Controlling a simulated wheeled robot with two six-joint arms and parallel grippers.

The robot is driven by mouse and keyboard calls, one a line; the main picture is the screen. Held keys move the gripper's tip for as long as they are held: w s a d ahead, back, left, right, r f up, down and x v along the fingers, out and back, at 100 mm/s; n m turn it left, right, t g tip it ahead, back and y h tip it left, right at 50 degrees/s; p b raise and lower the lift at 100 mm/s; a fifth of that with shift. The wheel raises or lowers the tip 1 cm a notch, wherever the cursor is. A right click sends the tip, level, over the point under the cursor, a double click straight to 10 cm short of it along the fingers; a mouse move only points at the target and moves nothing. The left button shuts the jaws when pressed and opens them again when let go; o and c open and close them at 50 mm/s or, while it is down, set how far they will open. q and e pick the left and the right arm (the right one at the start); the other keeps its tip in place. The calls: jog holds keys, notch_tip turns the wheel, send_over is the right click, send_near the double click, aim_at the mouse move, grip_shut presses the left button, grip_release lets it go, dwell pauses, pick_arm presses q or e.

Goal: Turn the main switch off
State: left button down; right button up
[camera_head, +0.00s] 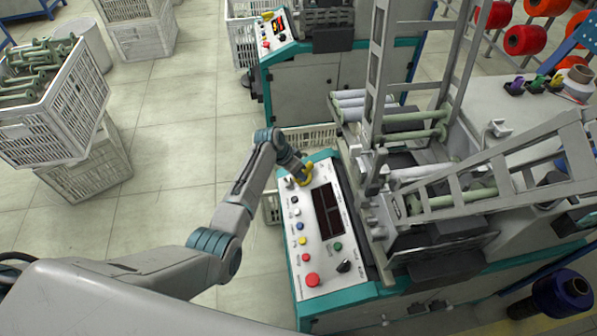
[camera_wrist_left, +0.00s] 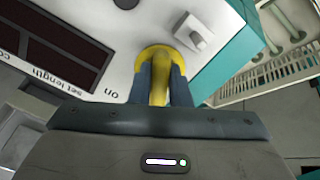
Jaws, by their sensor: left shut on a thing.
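The control panel (camera_head: 312,262) is a white face on a teal-edged machine, with a dark display and several coloured buttons. The main switch (camera_head: 308,178) is a yellow rotary knob near the panel's far end. My left gripper (camera_head: 303,171) comes in from the left over that end and is shut on the knob. In the left wrist view the yellow switch (camera_wrist_left: 159,85) stands between the two fingers of my left gripper (camera_wrist_left: 160,88), with its round yellow base against the panel. A printed "on" is beside it. My right gripper is not in view.
A white toggle (camera_wrist_left: 194,38) sits close beside the switch. A red button (camera_head: 312,279) and a black knob (camera_head: 344,266) are at the panel's near end. Metal frames with rollers (camera_head: 440,200) rise right of the panel. Open floor (camera_head: 170,140) lies to the left.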

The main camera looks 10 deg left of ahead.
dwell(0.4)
pick_arm(q)
jog(key=c, duration=1.4)
grip_release()
jog(key=shift+o, duration=0.2)
jog(key=v, duration=1)
jog(key=shift+a+r+b, duration=0.15)
jog(key=shift+r+b, duration=0.2)
jog(key=shift+s, duration=0.1)
